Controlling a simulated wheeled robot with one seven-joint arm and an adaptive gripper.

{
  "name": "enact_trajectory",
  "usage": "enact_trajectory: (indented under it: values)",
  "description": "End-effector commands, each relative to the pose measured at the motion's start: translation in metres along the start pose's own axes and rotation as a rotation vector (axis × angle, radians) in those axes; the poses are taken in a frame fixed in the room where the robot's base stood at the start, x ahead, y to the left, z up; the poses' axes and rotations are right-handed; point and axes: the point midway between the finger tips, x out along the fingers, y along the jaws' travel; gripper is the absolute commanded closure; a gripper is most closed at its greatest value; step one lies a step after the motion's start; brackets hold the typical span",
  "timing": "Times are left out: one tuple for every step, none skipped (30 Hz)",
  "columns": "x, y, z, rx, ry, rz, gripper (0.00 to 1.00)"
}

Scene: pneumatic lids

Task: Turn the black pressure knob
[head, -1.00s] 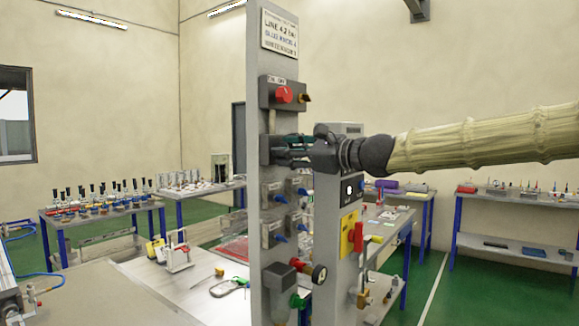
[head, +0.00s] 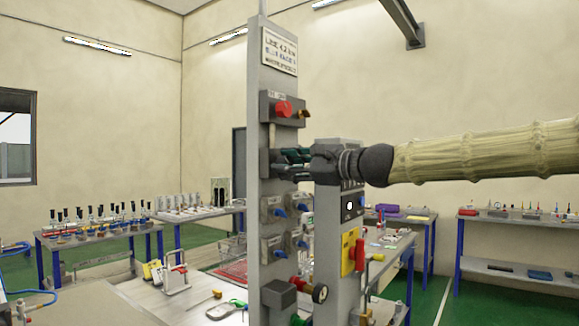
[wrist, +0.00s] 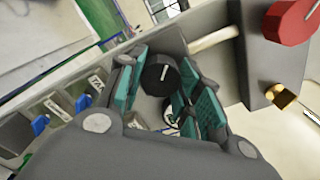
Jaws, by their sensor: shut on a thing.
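The black pressure knob (wrist: 158,77) is round with a white pointer line. It sits on the grey panel between the two teal finger pads of my gripper (wrist: 166,68) in the wrist view. The gripper is shut on the knob; a small gap seems to show at the right pad, but contact is hard to judge. In the head view my gripper (head: 290,157) reaches in from the right to the post, and its fingers hide the knob. A round gauge below the knob is mostly hidden behind the right finger in the wrist view.
A red knob (wrist: 292,20) and a brass fitting (wrist: 280,96) sit on a box beside the black knob. Blue-handled valves (head: 273,212) are lower on the grey post (head: 267,80). A second post with a red handle (head: 360,254) stands close on the right.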

Motion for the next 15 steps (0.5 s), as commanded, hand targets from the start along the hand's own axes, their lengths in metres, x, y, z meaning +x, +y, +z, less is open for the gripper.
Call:
enact_trajectory:
  values:
    - [-0.0001, -0.0004, -0.0002, 0.0, 0.001, -0.001, 0.89]
    - [-0.0001, -0.0004, -0.0002, 0.0, 0.001, -0.001, 0.89]
    - [-0.0001, -0.0004, -0.0002, 0.0, 0.001, -0.001, 0.64]
    - [-0.0001, -0.0004, -0.0002, 0.0, 0.001, -0.001, 0.58]
    - [-0.0001, -0.0004, -0.0002, 0.001, 0.001, -0.001, 0.53]
    - [-0.0001, -0.0004, -0.0002, 0.001, 0.001, -0.001, 0.45]
    - [-0.0001, -0.0004, -0.0001, 0.001, 0.0, -0.001, 0.44]
    - [-0.0001, -0.0003, -0.0001, 0.001, 0.0, -0.001, 0.44]
    - [-0.0001, -0.0003, -0.0001, 0.001, 0.0, -0.001, 0.44]
    - [-0.0001, -0.0003, -0.0001, 0.001, 0.0, 0.0, 0.44]
    - [-0.0001, -0.0003, -0.0001, 0.001, 0.0, 0.0, 0.44]
    - [-0.0001, -0.0002, -0.0001, 0.001, 0.0, 0.0, 0.44]
    - [-0.0001, -0.0002, -0.0001, 0.001, 0.0, 0.0, 0.44]
    - [-0.0001, -0.0002, -0.0001, 0.001, 0.0, 0.0, 0.44]
    - [-0.0002, -0.0002, -0.0001, 0.001, 0.0, 0.0, 0.44]
